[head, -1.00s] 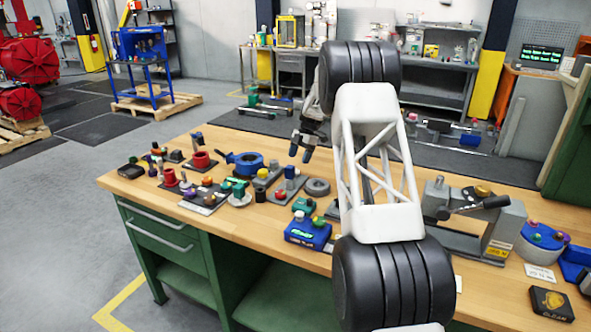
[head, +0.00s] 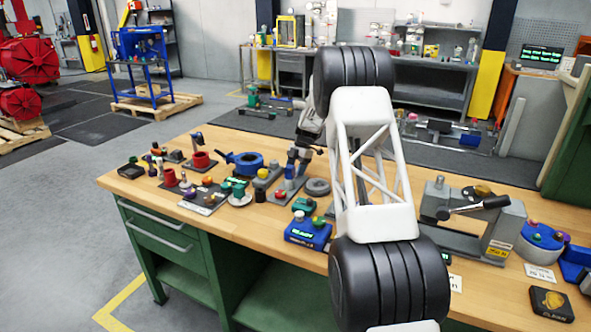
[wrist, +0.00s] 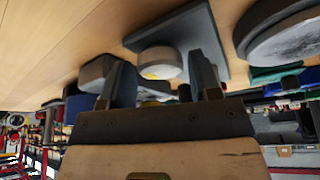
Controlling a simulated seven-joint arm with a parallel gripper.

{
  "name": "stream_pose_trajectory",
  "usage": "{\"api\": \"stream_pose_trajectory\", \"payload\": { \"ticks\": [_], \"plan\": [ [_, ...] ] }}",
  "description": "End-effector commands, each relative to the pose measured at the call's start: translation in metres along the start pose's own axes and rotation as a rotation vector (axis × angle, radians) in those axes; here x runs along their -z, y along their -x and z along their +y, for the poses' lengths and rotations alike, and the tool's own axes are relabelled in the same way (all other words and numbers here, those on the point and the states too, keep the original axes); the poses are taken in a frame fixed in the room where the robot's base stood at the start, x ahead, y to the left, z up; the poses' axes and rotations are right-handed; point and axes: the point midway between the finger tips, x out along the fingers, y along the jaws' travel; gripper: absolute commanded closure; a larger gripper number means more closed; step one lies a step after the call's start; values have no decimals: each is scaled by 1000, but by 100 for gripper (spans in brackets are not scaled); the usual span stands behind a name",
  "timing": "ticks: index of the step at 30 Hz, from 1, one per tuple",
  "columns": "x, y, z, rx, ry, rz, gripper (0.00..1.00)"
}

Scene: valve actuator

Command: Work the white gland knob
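The white gland knob (wrist: 160,62) shows as a pale round cap near the middle of the wrist view, in front of a grey base plate (wrist: 200,25). My gripper (wrist: 158,66) is open, with one dark finger on each side of the knob in the picture. A narrow gap shows on both sides, and I cannot tell how deep the knob sits between the fingers. In the head view my gripper (head: 298,163) is low over a small plate-mounted unit (head: 285,192) with a red knob at its front. There the fingers cover the unit's top, and the white knob is hidden.
A grey ring (head: 317,187) lies just right of the unit, and a blue round valve body (head: 247,163) stands to its left. A blue box with a green display (head: 307,232) is in front. Bare wood (head: 260,238) shows along the bench's front.

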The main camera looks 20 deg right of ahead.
Motion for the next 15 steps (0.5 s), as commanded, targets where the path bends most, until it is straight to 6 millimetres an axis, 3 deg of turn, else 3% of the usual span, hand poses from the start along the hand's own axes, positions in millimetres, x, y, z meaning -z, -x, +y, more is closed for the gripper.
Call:
{"api": "stream_pose_trajectory", "payload": {
  "ticks": [1,6,15],
  "plan": [
    [0,0,0,0,0,0,51],
    [0,0,0,0,0,0,77],
    [0,0,0,-9,-20,0,77]
  ]
}}
